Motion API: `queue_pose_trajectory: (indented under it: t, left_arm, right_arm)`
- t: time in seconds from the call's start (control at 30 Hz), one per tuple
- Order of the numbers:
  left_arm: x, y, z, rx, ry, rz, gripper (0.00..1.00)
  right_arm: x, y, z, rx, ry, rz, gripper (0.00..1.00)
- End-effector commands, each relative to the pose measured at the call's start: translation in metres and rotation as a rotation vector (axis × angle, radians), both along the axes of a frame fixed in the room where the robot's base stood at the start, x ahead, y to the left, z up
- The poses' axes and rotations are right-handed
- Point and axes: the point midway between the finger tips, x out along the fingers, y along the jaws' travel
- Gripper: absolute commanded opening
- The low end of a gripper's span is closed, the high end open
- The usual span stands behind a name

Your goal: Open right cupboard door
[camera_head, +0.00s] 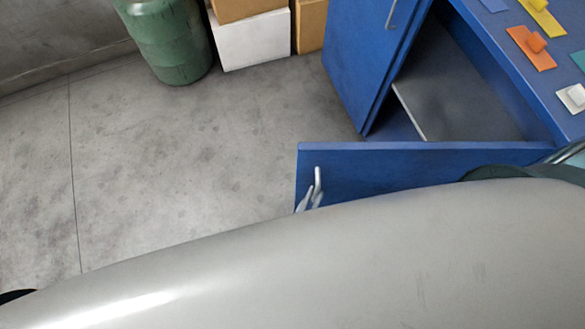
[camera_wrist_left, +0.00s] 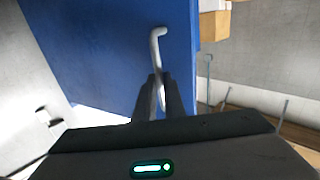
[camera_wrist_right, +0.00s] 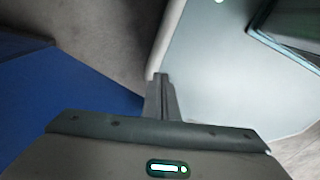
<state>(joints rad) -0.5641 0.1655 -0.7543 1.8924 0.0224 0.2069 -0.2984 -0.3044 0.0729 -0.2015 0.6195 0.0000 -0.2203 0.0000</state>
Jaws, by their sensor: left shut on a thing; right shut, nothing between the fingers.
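The right cupboard door (camera_head: 410,165) is a blue panel standing swung out from the blue cupboard, whose inside and shelf (camera_head: 460,90) show. Its pale bar handle (camera_head: 318,180) is near the door's free end. My left gripper (camera_head: 305,202) is at this handle, mostly hidden behind my pale arm in the head view. In the left wrist view the fingers (camera_wrist_left: 158,92) are shut on the handle (camera_wrist_left: 157,45), against the blue door face (camera_wrist_left: 110,50). My right gripper (camera_wrist_right: 161,82) is shut and empty, with a blue panel (camera_wrist_right: 60,110) to its left.
Another blue panel with a handle (camera_head: 355,60) stands at the cupboard's far side. A green barrel (camera_head: 170,40) and boxes (camera_head: 252,40) stand at the back. The floor left of the door is clear.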

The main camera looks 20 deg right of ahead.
Motion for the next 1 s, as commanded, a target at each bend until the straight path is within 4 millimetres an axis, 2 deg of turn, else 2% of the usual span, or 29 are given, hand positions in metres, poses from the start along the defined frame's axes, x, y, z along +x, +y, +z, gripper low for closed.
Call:
queue_pose_trajectory:
  t: [0.03, 0.1, 0.47, 0.5, 0.53, 0.57, 1.0]
  left_arm:
    - [-0.0092, -0.0116, 0.0001, -0.003, 0.009, -0.02, 0.0]
    - [-0.0111, -0.0139, 0.0, -0.002, 0.01, -0.025, 0.0]
    - [-0.0129, -0.0157, -0.0009, -0.002, 0.011, -0.028, 0.0]
    - [-0.013, -0.0159, -0.0007, -0.002, 0.011, -0.028, 0.19]
    - [-0.0129, -0.0157, -0.0007, -0.002, 0.011, -0.027, 0.26]
    - [-0.0127, -0.0154, -0.0006, -0.002, 0.011, -0.027, 0.28]
    - [-0.0107, -0.013, 0.0009, -0.005, 0.007, -0.024, 0.28]
  right_arm:
    - [0.0021, -0.0026, 0.0005, -0.003, -0.003, 0.001, 0.0]
    - [0.004, -0.0052, 0.0006, -0.005, -0.004, 0.002, 0.0]
    - [0.0061, -0.0117, 0.0006, -0.012, -0.007, 0.001, 0.0]
    - [0.0065, -0.0114, 0.0006, -0.012, -0.008, 0.001, 0.0]
    - [0.0069, -0.0105, 0.0006, -0.011, -0.007, 0.001, 0.0]
    - [0.0069, -0.0093, 0.0006, -0.01, -0.008, 0.0, 0.0]
    - [0.0058, -0.0063, 0.0007, -0.007, -0.007, -0.001, 0.0]
